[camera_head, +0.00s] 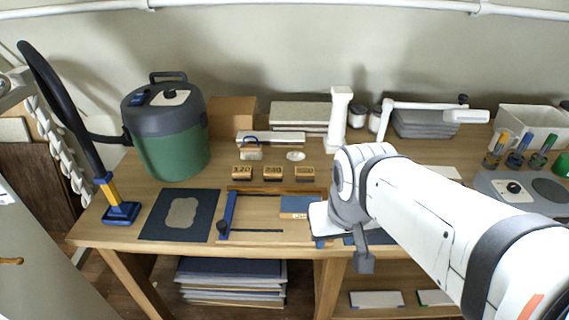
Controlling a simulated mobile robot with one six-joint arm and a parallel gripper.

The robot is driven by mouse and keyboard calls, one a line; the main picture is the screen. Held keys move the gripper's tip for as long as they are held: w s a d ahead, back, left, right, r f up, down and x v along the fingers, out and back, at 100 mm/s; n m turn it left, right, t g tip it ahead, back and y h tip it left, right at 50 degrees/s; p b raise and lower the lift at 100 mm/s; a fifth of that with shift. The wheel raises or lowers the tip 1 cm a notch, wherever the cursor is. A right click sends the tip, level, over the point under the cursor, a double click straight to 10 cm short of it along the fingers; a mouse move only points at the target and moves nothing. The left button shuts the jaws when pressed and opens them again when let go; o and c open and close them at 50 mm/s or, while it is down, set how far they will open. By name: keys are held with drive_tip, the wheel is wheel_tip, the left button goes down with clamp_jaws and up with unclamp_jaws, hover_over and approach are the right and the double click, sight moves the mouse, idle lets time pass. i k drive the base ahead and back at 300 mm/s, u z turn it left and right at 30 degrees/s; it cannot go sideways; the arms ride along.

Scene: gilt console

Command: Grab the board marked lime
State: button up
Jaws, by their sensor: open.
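No board can be read clearly as lime. A small board with a blue top and a pale wooden front edge (297,206) lies in the wooden clamp frame (262,216) on the bench; faint marks on its edge are too small to read. My gripper (325,220) is just right of this board, over the frame's right side. Its jaws are open, and no object shows between them; my arm hides part of this area. On the lower shelf at right lie a white-topped board (376,299) and a board with a green edge (432,297).
A green shop vacuum (175,140) stands at the back left, its hose nozzle (121,213) on the left front corner. A dark mat (180,214) lies left of the frame. Several small numbered wooden blocks (272,173) sit behind it. Stacked sheets (230,278) lie below.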

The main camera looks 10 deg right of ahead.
sight(290, 206)
drive_tip(key=z, duration=2)
drive_tip(key=k, duration=0.85)
drive_tip(key=u, duration=1.05)
drive_tip(key=i, duration=1)
drive_tip(key=u, duration=0.05)
